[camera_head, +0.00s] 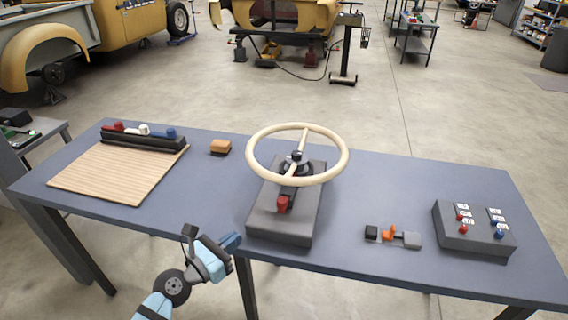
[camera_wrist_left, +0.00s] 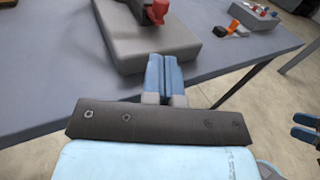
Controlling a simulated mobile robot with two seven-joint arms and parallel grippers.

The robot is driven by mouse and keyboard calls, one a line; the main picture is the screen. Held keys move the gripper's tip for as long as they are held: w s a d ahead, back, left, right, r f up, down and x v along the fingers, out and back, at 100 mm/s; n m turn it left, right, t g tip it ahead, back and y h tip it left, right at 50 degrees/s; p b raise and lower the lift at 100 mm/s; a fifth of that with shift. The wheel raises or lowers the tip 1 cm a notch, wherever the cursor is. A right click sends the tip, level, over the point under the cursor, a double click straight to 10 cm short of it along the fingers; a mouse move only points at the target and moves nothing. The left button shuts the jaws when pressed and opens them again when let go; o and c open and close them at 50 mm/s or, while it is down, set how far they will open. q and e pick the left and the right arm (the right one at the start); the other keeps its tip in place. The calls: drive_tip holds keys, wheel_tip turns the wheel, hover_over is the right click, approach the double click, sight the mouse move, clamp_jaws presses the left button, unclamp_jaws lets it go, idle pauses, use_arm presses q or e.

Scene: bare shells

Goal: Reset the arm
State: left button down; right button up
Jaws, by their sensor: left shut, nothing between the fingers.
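My left gripper (camera_head: 231,242) is in front of the table's front edge, left of the steering wheel's base. Its blue fingers (camera_wrist_left: 164,74) are together and empty in the left wrist view, just short of the grey base block. Two blue fingertips of my right gripper (camera_wrist_left: 305,127) show at the right edge of the left wrist view, with a gap between them. The right gripper does not show in the head view.
The blue-grey table (camera_head: 365,205) carries a cream steering wheel (camera_head: 339,172) on a grey base (camera_head: 283,226), a slatted wooden board (camera_head: 115,172), an orange-brown block (camera_head: 220,146), small parts (camera_head: 410,239) and a switch box (camera_head: 470,238). Clear tabletop lies between them.

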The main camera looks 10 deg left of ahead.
use_arm(q)
drive_tip(key=s+f+m+g+y+p, duration=0.2)
drive_tip(key=s+f+m+p, duration=0.2)
drive_tip(key=s+m, duration=0.5)
drive_tip(key=s+d+f+m+g+y+p, duration=0.1)
drive_tip(key=s+m+p, duration=0.4)
drive_tip(key=m, duration=1.9)
drive_tip(key=shift+s+d+f+g+y, duration=0.3)
drive_tip(key=shift+s+f+g+y, duration=0.7)
drive_tip(key=shift+s, duration=1.6)
drive_tip(key=shift+f+t, duration=0.3)
drive_tip(key=shift+f, duration=0.05)
